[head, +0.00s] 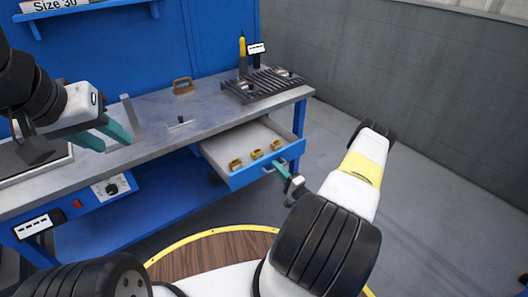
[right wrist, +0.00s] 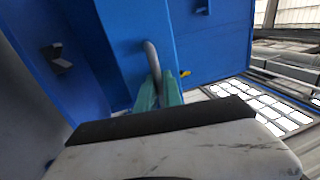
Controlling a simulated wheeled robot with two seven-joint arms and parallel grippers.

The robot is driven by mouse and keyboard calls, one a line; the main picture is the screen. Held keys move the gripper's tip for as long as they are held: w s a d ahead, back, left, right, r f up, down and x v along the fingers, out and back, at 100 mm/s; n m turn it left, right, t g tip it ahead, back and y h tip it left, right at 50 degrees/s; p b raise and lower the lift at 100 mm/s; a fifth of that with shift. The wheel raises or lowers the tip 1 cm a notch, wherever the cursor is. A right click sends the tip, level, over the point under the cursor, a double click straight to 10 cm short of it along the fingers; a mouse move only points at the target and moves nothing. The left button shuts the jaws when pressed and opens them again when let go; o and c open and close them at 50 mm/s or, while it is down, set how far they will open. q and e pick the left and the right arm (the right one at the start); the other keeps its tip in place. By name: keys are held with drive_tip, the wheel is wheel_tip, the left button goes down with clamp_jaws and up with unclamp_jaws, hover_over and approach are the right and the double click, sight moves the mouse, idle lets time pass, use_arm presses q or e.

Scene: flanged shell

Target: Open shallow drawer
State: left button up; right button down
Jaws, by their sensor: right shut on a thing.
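The shallow drawer (head: 240,178) under the right end of the workbench is pulled out, its blue front facing me. Several small brass-coloured pieces (head: 257,154) sit inside it near the front. My right gripper (head: 283,170) is at the drawer's front, shut on the metal handle. In the right wrist view the teal fingers (right wrist: 157,95) close around the curved grey handle (right wrist: 152,58) on the blue drawer front (right wrist: 130,40). My left gripper (head: 108,135) is above the left part of the bench, fingers apart and empty.
The metal workbench top (head: 150,120) carries a brown-handled tool (head: 183,86), a dark slotted rack (head: 262,84) and a yellow-handled tool (head: 242,50). A blue control box (head: 105,190) hangs below the bench at left. Floor right of the bench is clear.

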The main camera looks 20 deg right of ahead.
drive_tip(key=c, duration=1.8)
unclamp_jaws()
drive_tip(key=shift+o, duration=0.2)
drive_tip(key=v, duration=0.7)
drive_tip(key=shift+s, duration=0.4)
drive_tip(key=shift+d, duration=0.1)
